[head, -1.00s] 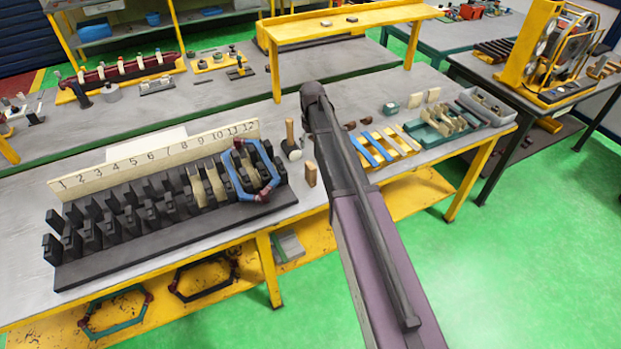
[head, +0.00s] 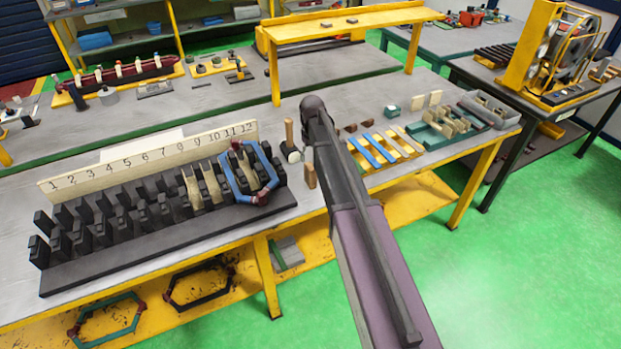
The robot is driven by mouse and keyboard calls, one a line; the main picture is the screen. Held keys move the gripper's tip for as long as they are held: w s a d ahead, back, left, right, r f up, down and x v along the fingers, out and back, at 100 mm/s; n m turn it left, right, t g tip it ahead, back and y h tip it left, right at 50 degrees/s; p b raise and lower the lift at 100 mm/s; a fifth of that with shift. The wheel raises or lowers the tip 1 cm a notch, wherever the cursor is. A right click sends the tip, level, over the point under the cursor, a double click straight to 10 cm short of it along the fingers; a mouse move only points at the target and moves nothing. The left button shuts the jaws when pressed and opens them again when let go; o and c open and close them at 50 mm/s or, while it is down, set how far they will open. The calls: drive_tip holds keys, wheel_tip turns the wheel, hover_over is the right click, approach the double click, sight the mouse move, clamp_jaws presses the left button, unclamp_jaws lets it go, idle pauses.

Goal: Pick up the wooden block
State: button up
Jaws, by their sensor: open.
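The wooden block (head: 310,176) is a small brown upright piece on the grey workbench (head: 222,223). My arm reaches up from the bottom of the picture, past the right of the block. My gripper does not show; the arm's own links hide that area, so its place relative to the block cannot be seen.
The black rack (head: 150,245) with a numbered board (head: 150,160) fills the bench's left side; a blue hexagonal coil (head: 229,178) sits at its right end. Right of my arm lie coloured strips (head: 372,148) and a green tray (head: 432,138). A yellow shelf (head: 345,22) stands behind.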

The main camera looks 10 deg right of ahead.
sight(311, 166)
drive_tip(key=shift+f, duration=0.1)
drive_tip(key=f+b, duration=0.3)
drive_tip(key=shift+s+a+f+b, duration=0.15)
drive_tip(key=shift+a+f+b, duration=0.05)
drive_tip(key=shift+a+b, duration=0.1)
drive_tip(key=shift+f+b, duration=0.8)
clamp_jaws()
idle(0.4)
